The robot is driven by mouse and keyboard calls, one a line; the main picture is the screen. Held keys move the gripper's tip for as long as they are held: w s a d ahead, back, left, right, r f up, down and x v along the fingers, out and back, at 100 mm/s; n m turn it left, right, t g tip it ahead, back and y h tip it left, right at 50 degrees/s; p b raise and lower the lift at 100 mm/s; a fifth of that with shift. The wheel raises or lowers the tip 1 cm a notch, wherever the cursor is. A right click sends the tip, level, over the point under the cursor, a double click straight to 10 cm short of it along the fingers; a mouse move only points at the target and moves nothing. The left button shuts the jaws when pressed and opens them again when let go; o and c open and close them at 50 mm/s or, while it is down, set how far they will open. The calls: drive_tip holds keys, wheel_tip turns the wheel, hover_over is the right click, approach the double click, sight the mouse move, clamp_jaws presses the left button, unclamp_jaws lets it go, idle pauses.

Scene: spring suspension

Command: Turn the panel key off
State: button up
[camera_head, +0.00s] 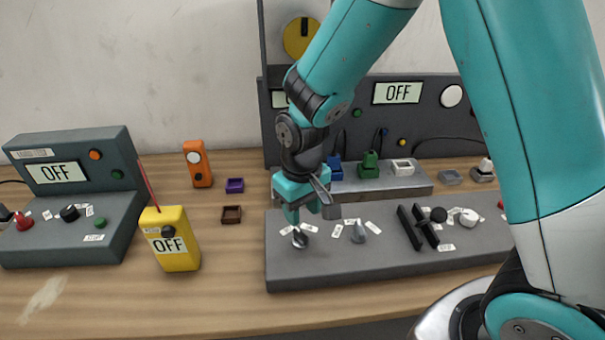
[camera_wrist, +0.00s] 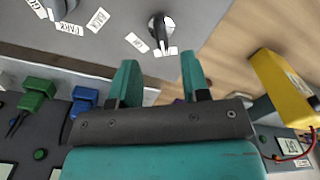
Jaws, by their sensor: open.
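A dark, rounded switch that looks like the panel key (camera_head: 300,239) stands at the left end of the sloped grey panel (camera_head: 330,270), with small white labels around it. In the wrist view the key (camera_wrist: 157,27) shows a pale strip across it and lies just beyond the fingertips. My gripper (camera_head: 310,212) is open and empty, just above and behind the key. In the wrist view the two teal fingers of my gripper (camera_wrist: 160,66) are spread, roughly in line with the key and apart from it. The panel display (camera_head: 397,92) reads OFF.
A grey pointed knob (camera_head: 359,233) stands right of the key, then black sliders (camera_head: 417,227). A yellow handheld box (camera_head: 170,240) stands on the wooden table left of the panel. A second console (camera_head: 70,200) is far left.

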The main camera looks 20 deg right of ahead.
sight(302, 234)
wheel_tip(302, 234, up, 10)
drive_tip(key=shift+r, duration=0.15)
idle(0.5)
drive_tip(key=s+a+r+n+y, duration=0.2)
drive_tip(key=s, duration=0.7)
drive_tip(key=s+a+r+n+y, duration=0.2)
drive_tip(key=s+r, duration=0.1)
drive_tip(key=s, duration=0.6)
drive_tip(key=shift+a+r, duration=0.25)
